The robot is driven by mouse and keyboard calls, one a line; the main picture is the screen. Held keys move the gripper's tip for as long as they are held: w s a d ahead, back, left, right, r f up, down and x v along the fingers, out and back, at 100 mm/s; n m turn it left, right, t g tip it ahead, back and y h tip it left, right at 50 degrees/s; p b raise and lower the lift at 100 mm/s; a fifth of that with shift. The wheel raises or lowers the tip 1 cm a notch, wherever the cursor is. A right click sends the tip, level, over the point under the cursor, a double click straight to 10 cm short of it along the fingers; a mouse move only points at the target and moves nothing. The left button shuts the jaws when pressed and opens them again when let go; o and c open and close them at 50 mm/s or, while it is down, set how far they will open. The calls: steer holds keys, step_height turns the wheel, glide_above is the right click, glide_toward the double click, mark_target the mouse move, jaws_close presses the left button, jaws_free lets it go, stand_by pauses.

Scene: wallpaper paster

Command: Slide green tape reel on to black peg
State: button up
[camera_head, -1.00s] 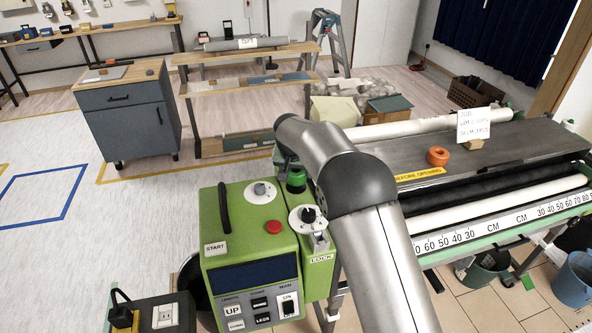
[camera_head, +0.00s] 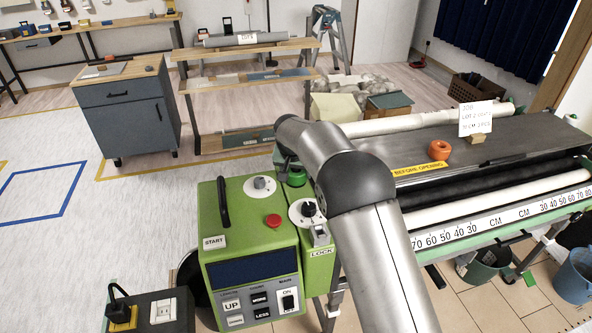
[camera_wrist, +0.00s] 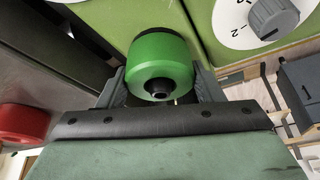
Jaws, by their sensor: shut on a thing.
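The green tape reel (camera_wrist: 160,56) is between the two fingers of my gripper (camera_wrist: 160,76) in the wrist view, one finger on each side. A round black end, probably the black peg (camera_wrist: 157,88), shows in the middle of the reel's face. How far the reel sits along it I cannot tell. In the head view the green reel (camera_head: 297,177) shows small beside the green machine (camera_head: 250,245), at the machine's back right. My arm hides much of the area around it, and my gripper is mostly hidden there.
A white dial (camera_wrist: 262,18) on the machine is close to the reel's right. A red-orange reel (camera_head: 439,150) stands on the dark pasting table (camera_head: 400,150), near a paper sign (camera_head: 475,118). A grey cabinet (camera_head: 130,115) and wooden shelves (camera_head: 245,87) stand behind, with open floor at left.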

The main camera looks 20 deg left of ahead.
steer(key=o, duration=1.1)
steer(key=shift+f, duration=0.1)
steer(key=b+v, duration=0.2)
steer(key=v, duration=1.5)
steer(key=shift+r, duration=0.25)
